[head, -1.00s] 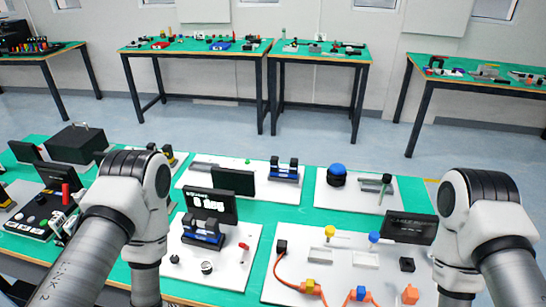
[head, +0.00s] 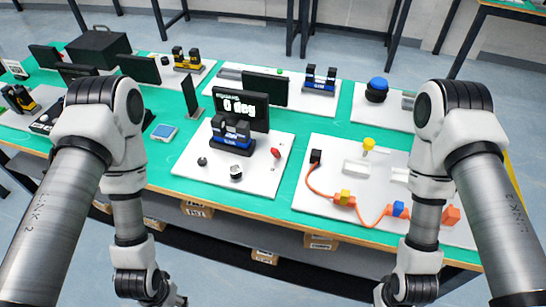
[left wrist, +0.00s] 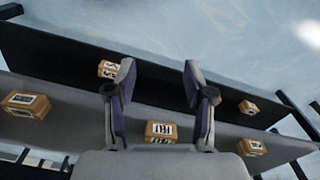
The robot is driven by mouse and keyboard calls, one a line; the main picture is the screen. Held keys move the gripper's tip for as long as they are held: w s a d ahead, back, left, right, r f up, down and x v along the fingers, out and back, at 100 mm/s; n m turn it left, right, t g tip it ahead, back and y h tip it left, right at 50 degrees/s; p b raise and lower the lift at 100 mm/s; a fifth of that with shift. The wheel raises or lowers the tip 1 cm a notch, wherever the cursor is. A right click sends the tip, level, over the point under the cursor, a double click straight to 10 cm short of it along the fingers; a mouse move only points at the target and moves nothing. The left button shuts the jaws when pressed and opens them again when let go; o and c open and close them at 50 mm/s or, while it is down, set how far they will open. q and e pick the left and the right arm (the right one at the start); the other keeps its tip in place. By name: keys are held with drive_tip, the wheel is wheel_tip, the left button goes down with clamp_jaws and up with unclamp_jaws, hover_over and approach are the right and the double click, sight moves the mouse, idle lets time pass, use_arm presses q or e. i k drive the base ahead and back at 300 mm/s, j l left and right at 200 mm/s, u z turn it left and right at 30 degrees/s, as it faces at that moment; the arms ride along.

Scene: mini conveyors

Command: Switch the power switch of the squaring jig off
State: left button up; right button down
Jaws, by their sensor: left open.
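A device with a dark screen reading "0 deg" (head: 242,108) and a blue-and-black clamp-like block (head: 232,138) stands on a white board (head: 215,180) mid-table; it looks like the squaring jig. On its board are a red-capped lever or switch (head: 276,153), a small black knob (head: 202,161) and a white-topped black knob (head: 236,172). I cannot tell which is the power switch or its position. My left gripper (left wrist: 157,85) is open and empty in the left wrist view, with boxes below the tabletop beyond it. The head view cuts it off. My right gripper is out of view.
Right of the jig, a white board (head: 320,180) carries an orange cable (head: 322,190) and small fixtures. A blue-topped device (head: 377,89) stands behind it. A small blue-grey pad (head: 164,133) lies left of the jig. Cardboard boxes (head: 197,209) sit on a shelf below the tabletop.

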sight(275, 152)
drive_tip(key=k+j, duration=0.1)
drive_tip(key=j, duration=0.8)
drive_tip(key=k+j, duration=0.15)
drive_tip(key=j, duration=0.75)
drive_tip(key=k+j, duration=0.15)
drive_tip(key=j, duration=0.3)
drive_tip(key=z, duration=0.05)
